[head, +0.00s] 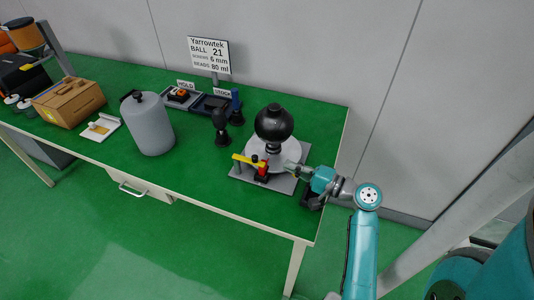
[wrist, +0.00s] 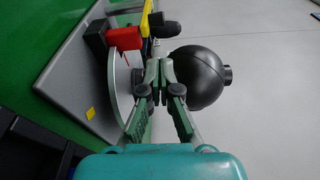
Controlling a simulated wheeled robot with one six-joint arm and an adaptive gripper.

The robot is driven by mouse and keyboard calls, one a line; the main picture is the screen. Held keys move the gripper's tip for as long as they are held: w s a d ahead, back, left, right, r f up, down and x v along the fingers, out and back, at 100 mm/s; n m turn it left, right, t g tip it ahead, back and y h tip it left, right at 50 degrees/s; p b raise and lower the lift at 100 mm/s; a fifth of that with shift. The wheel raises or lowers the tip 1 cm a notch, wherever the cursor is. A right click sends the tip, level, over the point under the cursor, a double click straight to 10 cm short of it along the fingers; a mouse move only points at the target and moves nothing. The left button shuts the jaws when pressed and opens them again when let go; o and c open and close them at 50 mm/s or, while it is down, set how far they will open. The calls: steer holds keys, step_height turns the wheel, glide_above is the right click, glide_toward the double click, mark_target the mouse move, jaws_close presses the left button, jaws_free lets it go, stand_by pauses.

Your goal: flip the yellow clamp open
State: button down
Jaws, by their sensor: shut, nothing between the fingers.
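The yellow clamp (head: 248,160) is a yellow bar with a red block and a black base, on a grey plate (head: 240,176) at the table's right end. The bar lies roughly level in the head view. In the wrist view the yellow bar (wrist: 146,20) shows beyond the red block (wrist: 124,39), partly hidden. My gripper (head: 291,168) is right of the clamp, apart from it, beside the white round disc (head: 260,148). In the wrist view my gripper (wrist: 159,66) is shut and empty, with its tips between the disc's edge and the black ball (wrist: 196,76).
The black ball (head: 274,122) stands above the disc, close to my gripper. A grey jar (head: 150,125), a wooden box (head: 68,102) and a sign (head: 208,54) stand farther left and back. The green table top between the jar and the plate is mostly clear.

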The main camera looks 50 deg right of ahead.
mark_target(263, 161)
steer(key=w, duration=0.3)
steer(key=w+a, duration=0.1)
steer(key=w, duration=0.6)
steer(key=shift+a+f, duration=0.15)
steer(key=shift+a, duration=0.25)
steer(key=shift+s+a, duration=0.1)
